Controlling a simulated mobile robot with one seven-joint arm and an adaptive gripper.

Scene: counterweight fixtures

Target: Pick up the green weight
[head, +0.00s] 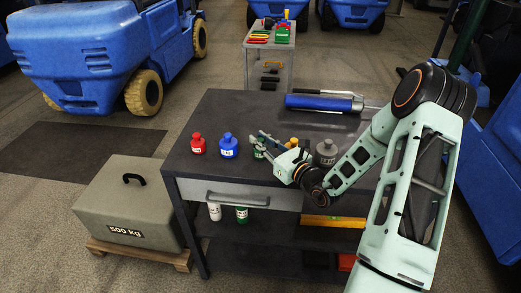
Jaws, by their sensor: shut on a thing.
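The green weight (258,155) is at the dark table's front, to the right of the blue weight, and only part of it shows. My gripper (259,142) comes in from the right and is shut on the green weight, around its upper part. The fingers hide much of the weight. I cannot tell whether its base touches the table top.
A red weight (198,144) and a blue weight (229,147) stand to the left on the table (228,108). A yellow weight (294,142) and a grey weight (326,152) are to the right, close to my arm. A blue cylindrical tool (318,102) lies behind.

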